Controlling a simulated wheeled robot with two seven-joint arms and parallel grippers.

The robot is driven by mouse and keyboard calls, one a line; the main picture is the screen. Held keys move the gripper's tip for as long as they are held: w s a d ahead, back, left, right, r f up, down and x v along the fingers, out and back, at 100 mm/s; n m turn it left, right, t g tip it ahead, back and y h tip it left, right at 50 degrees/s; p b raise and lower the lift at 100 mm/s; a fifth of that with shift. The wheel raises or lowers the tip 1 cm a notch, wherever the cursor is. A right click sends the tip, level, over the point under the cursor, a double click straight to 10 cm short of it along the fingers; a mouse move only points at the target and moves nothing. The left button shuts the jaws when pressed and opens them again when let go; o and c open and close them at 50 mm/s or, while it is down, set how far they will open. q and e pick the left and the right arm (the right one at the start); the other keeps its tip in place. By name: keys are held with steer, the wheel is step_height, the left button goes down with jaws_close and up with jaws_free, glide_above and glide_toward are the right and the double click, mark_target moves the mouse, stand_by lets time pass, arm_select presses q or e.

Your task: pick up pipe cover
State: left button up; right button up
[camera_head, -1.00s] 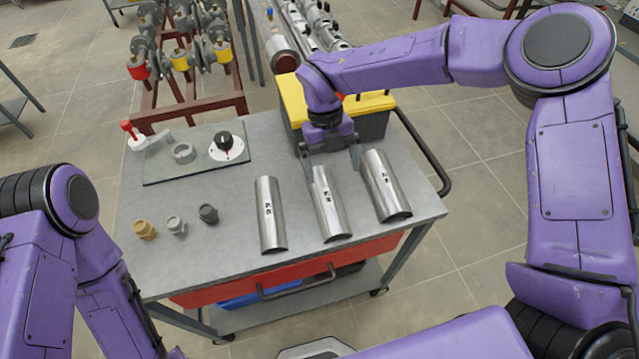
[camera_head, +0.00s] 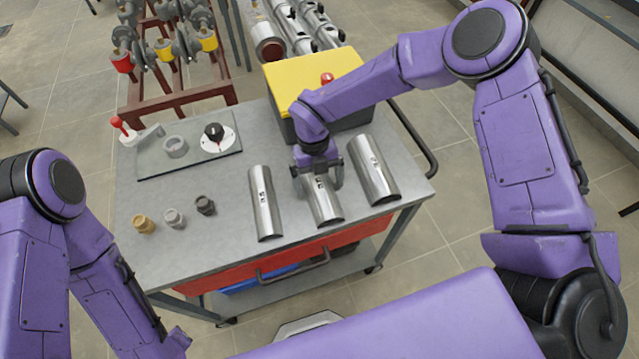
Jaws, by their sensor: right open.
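Three shiny silver half-round pipe covers lie side by side on the grey cart top. They are the left cover (camera_head: 265,205), the middle cover (camera_head: 325,205) and the right cover (camera_head: 374,172). My right gripper (camera_head: 319,188) is open over the middle cover, with its fingers at either side of it. The gripper hides the far end of that cover. I cannot tell whether the fingers touch it. My left arm shows at the left edge, but its gripper is not in view.
The cart (camera_head: 190,250) also bears a dark plate (camera_head: 190,165) with small parts and several fittings (camera_head: 173,218) at the left. A yellow-lidded box (camera_head: 305,75) stands behind the right gripper. A black handle (camera_head: 420,150) sticks out at the right.

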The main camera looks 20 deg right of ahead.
mark_target(308, 196)
steer(key=shift+w, duration=0.1)
steer(key=c, duration=1)
steer(key=shift+r, duration=0.15)
step_height(308, 196, up, 2)
steer(key=b, duration=0.2)
steer(key=shift+a+r+b, duration=0.1)
steer(key=shift+r+b, duration=0.15)
steer(key=shift+b, duration=0.1)
steer(key=a+r, duration=0.1)
steer(key=s+a+r+b, duration=0.1)
steer(key=r, duration=0.1)
steer(key=s+a+r, duration=0.1)
steer(key=shift+r+b, duration=0.15)
steer(key=shift+b, duration=0.15)
steer(key=shift+s+a+r+b, duration=0.55)
steer(key=shift+s+a+r, duration=0.45)
steer(key=shift+a, duration=0.45)
steer(key=shift+s+a+r+b, duration=0.5)
steer(key=shift+s+a+r, duration=0.4)
steer(key=shift+a, duration=0.55)
steer(key=shift+s+a+r+b, duration=0.55)
steer(key=shift+s+a+r, duration=0.45)
steer(key=shift+a, duration=0.45)
